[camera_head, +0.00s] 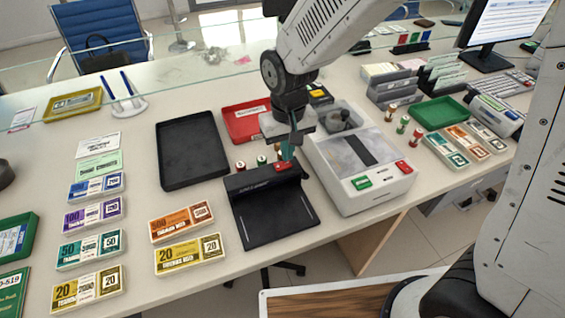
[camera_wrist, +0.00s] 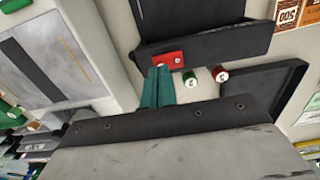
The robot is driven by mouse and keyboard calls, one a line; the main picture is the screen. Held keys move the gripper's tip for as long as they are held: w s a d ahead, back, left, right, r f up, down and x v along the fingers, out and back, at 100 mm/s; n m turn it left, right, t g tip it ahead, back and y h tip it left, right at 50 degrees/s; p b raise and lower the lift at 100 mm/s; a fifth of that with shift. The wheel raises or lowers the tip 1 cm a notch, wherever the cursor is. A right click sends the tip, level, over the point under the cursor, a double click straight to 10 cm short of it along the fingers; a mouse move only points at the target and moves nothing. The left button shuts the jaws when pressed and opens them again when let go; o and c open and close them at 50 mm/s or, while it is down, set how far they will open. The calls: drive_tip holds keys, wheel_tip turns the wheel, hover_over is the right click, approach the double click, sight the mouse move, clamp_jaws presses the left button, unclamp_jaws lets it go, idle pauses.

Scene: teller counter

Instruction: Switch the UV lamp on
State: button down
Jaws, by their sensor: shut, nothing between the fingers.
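The UV lamp (camera_head: 262,180) is a black unit with a hood over a flat black base, standing near the front edge of the counter. Its hood also shows at the top of the wrist view (camera_wrist: 215,42). A red switch (camera_head: 285,166) sits on the hood's right end; the wrist view shows it too (camera_wrist: 168,58). My gripper (camera_head: 287,158) points down with its teal fingers shut and empty. In the wrist view the fingertips (camera_wrist: 158,68) are right beside the red switch. I cannot tell whether they touch it. No glow shows under the hood.
A grey-white counting machine (camera_head: 383,188) with green and red buttons stands close on the right. A black tray (camera_head: 191,150) and a red tray (camera_head: 246,121) lie behind and to the left. Small coin rolls (camera_wrist: 190,79) stand beside the lamp. Banknote bundles (camera_head: 181,221) lie on the left.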

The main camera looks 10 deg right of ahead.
drive_tip(key=shift+f, duration=0.8)
idle(0.4)
drive_tip(key=shift+r, duration=3.5)
